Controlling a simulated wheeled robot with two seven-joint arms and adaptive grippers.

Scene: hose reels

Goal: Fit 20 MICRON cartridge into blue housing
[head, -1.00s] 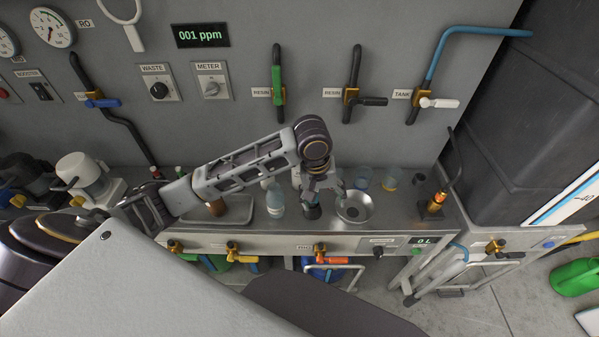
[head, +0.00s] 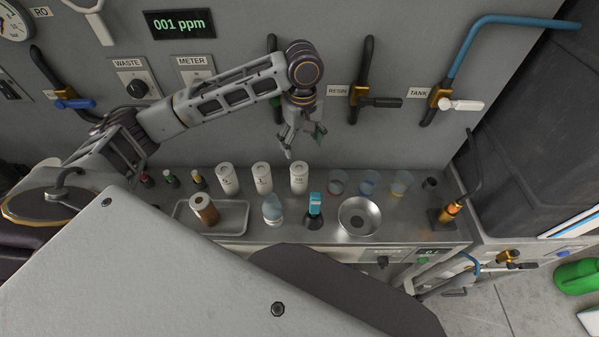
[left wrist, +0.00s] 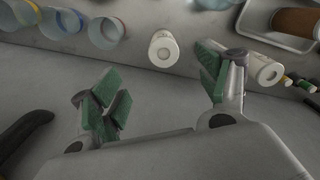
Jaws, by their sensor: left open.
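Three white cartridges stand upright in a row at the back of the bench: left (head: 228,179), middle (head: 262,178) and right (head: 299,178). Their printed numbers are too small to read surely. My left gripper (head: 303,141) is open and empty, above and behind the right cartridge. In the left wrist view my left gripper (left wrist: 160,84) has its green-padded fingers spread. The right cartridge (left wrist: 164,49) stands beyond the gap between them, apart from both. My right gripper is not in view.
A tray (head: 240,232) holds a brown cartridge (head: 205,210). A clear bottle (head: 272,209), a blue device on a dark stand (head: 315,205), a metal bowl (head: 376,217) and several cups (head: 368,184) share the bench. Valve handles (head: 380,102) stick out of the wall.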

